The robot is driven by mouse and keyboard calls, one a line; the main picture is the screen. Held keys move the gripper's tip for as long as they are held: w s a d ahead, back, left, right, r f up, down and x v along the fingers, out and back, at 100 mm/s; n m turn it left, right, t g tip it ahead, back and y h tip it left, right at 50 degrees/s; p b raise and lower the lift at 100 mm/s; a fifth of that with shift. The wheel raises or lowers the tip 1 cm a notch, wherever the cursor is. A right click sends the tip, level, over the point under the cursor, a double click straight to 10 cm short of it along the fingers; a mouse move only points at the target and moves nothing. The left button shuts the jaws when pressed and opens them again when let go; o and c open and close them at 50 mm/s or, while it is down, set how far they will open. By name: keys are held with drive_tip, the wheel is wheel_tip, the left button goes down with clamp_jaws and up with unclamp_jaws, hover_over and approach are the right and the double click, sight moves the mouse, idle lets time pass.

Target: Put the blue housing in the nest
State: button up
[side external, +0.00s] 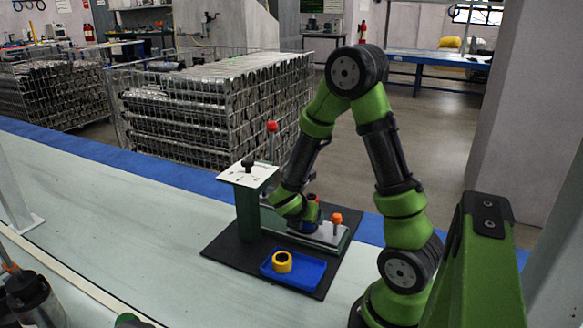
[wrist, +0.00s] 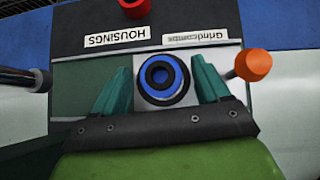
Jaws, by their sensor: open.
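The blue housing (wrist: 163,77), a round blue part with a dark ring and dark centre, stands at a pale square block (wrist: 186,112) that looks like the nest. How deep it sits I cannot tell. My gripper (wrist: 164,72) is open, with one teal finger on each side of the housing and visible gaps to both. In the side external view my gripper (side external: 308,212) is low over the green fixture, and only a bit of blue (side external: 319,214) shows beside it, largely hidden by my arm.
A yellow ring (side external: 282,262) lies in a blue tray (side external: 311,273) in front of the fixture. An orange knob (side external: 337,218), a red knob (side external: 272,126) and a green post with a white top plate (side external: 248,175) stand close by.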

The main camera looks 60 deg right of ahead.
drive_tip(key=shift+r, duration=0.1)
drive_tip(key=shift+a+r, duration=0.15)
drive_tip(key=shift+r, duration=0.1)
drive_tip(key=s+a+r+m+t+y, duration=0.2)
drive_tip(key=a+r+m+y, duration=0.3)
drive_tip(key=a+r+m, duration=0.4)
drive_tip(key=s+a+r+m+t+y, duration=0.2)
drive_tip(key=a+r+m+t+y, duration=0.2)
drive_tip(key=a+r+m, duration=0.6)
drive_tip(key=a+m+y, duration=0.2)
drive_tip(key=a+m, duration=0.2)
drive_tip(key=a, duration=0.1)
